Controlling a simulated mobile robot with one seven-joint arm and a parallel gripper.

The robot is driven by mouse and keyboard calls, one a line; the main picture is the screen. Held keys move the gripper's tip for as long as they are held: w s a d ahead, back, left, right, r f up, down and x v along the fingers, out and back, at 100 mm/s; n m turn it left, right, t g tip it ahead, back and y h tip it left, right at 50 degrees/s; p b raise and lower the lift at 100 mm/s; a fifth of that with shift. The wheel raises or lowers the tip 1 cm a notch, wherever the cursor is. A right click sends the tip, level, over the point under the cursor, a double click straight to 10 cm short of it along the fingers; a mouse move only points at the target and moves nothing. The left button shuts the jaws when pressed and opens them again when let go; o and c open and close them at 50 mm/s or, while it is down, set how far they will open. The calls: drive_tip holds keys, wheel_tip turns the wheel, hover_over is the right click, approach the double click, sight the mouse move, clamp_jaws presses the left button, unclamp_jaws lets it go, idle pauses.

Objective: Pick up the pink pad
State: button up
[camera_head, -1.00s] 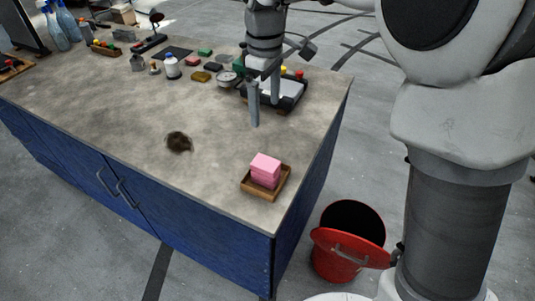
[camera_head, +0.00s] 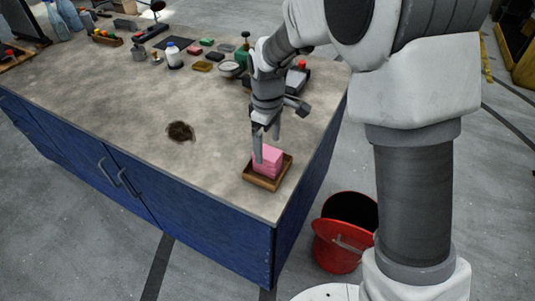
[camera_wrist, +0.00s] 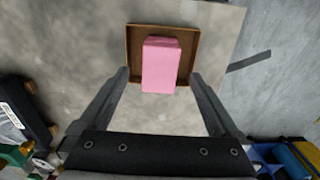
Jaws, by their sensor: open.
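A stack of pink pads (camera_head: 268,161) sits in a shallow brown wooden tray (camera_head: 264,183) near the front right corner of the bench. In the wrist view the pink stack (camera_wrist: 161,64) shows upright in the tray (camera_wrist: 190,32), ahead of and between my fingers. My gripper (camera_head: 265,149) points down over the stack, with one finger in front of part of it. In the wrist view my gripper (camera_wrist: 160,75) has its two fingers wide apart with nothing held between them. I cannot tell the exact height of the fingertips over the tray.
A dark brown stain-like patch (camera_head: 181,132) marks the bench top (camera_head: 120,105). Several small items, including a white bottle (camera_head: 173,56) and a round dish (camera_head: 230,68), stand at the back. A red bin (camera_head: 337,247) stands on the floor beside the bench.

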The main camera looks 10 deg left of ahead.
wheel_tip(320, 180, down, 2)
drive_tip(key=c, duration=1.4)
drive_tip(key=shift+r, duration=0.1)
drive_tip(key=shift+r, duration=0.5)
wheel_tip(320, 180, up, 3)
drive_tip(key=shift+w+f, duration=0.1)
drive_tip(key=s+d+r, duration=0.1)
drive_tip(key=d+r, duration=0.1)
drive_tip(key=d, duration=0.1)
drive_tip(key=s+d+r, duration=0.1)
drive_tip(key=d+r, duration=0.1)
drive_tip(key=d, duration=0.2)
drive_tip(key=s+d+r, duration=0.1)
drive_tip(key=d+r, duration=0.2)
drive_tip(key=d, duration=0.1)
drive_tip(key=shift+s+d, duration=0.1)
drive_tip(key=shift+s, duration=0.2)
